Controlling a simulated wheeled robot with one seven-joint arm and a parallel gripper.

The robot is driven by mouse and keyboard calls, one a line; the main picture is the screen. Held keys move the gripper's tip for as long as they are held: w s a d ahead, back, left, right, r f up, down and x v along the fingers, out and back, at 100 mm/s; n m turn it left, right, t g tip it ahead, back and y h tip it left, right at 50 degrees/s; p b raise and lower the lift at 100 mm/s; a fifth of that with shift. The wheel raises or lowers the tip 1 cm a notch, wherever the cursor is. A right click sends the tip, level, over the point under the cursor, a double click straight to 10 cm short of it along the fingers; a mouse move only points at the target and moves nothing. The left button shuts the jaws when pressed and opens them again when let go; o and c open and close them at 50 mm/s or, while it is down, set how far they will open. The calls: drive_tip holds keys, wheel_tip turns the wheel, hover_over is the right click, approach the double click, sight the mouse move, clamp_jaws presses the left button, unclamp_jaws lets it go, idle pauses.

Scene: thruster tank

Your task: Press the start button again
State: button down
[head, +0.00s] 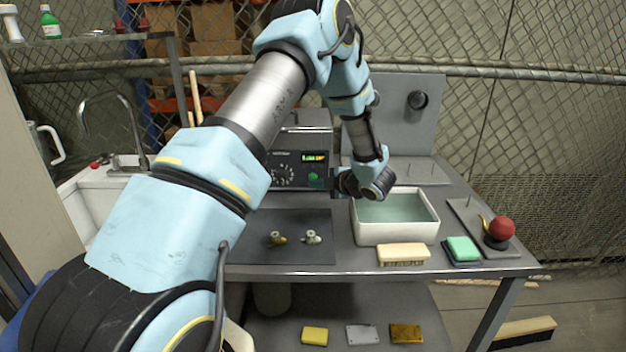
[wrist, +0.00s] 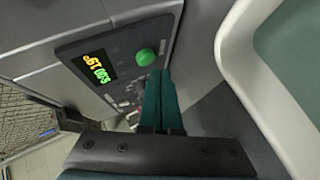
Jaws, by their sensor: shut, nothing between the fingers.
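The start button is taken to be the green round button (head: 313,178) on the dark front panel of the grey control unit (head: 286,172). In the wrist view the green button (wrist: 145,57) stands out from the panel just left of and beyond my fingertips. A lit display (wrist: 97,68) with orange and green digits sits beside it. My gripper (wrist: 158,78) is shut and empty, its dark green fingers together and pointing toward the panel. The fingertips look close to the button, with no clear contact visible. In the head view my gripper (head: 337,183) is just right of the button, mostly hidden by my wrist.
A white tank (head: 395,235) of liquid stands right of the unit, under my wrist.

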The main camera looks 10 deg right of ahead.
drive_tip(key=shift+w, duration=0.35)
drive_tip(key=shift+w+d, duration=0.1)
drive_tip(key=shift+w, duration=0.35)
idle(0.6)
drive_tip(key=shift+s+b, duration=0.15)
drive_tip(key=shift+b, duration=0.15)
drive_tip(key=shift+s, duration=0.75)
drive_tip(key=shift+s+a, duration=0.2)
drive_tip(key=shift+s, duration=0.6)
drive_tip(key=shift+s+a, duration=0.2)
drive_tip(key=shift+s, duration=0.65)
drive_tip(key=shift+s+a, duration=0.2)
drive_tip(key=shift+s, duration=0.6)
